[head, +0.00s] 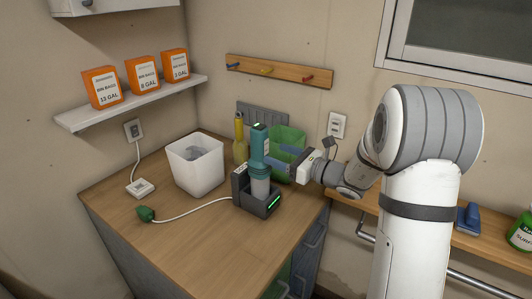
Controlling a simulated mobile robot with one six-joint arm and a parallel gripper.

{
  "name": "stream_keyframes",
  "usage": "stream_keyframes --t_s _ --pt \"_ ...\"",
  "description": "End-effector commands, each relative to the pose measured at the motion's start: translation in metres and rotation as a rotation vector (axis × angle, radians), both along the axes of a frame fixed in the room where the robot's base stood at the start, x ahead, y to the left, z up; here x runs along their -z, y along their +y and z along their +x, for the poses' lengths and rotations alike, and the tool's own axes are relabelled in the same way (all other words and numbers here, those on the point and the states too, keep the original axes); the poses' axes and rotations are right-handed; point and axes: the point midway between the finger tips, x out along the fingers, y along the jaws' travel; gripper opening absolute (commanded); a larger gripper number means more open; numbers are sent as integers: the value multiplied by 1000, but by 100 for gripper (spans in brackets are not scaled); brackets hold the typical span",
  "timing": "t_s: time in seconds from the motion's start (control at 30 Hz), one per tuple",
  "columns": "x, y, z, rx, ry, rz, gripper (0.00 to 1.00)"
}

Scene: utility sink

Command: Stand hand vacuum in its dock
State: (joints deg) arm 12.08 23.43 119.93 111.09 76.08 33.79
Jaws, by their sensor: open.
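The hand vacuum (259,150), teal with a grey lower part, stands upright in the dark dock (260,203) on the wooden counter. A green light strip shows on the dock's front. A small green light shows at the vacuum's top. My gripper (282,164) is open and reaches in from the right at the vacuum's mid-height, close beside it. Its fingertips are small and partly hidden, so I cannot tell whether they touch the vacuum. The inside of the dock is hidden.
A white bin (197,163) stands left of the dock, with a yellow bottle (240,138) and a green container (289,138) behind. The counter's front (200,262) is clear.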

Motion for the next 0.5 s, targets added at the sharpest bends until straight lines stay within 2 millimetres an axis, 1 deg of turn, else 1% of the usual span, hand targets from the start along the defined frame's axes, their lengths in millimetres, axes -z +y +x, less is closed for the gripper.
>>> stream_keyframes --t_s 0.03,0.1,0.2,0.3,0.37,0.43,0.47,0.5 --pt "1 -10 -6 5 -1 1 64" --pt "1 -20 -14 4 0 0 64" --pt "1 -30 -22 3 1 1 64" --pt "1 -35 -27 0 0 -1 64" --pt "0 -33 -32 -15 -5 -17 64" --pt "-1 -24 -44 -58 -18 -71 64" --pt "-2 -17 -52 -89 -27 -107 64" --pt "-3 -7 -65 -138 -46 -170 64"
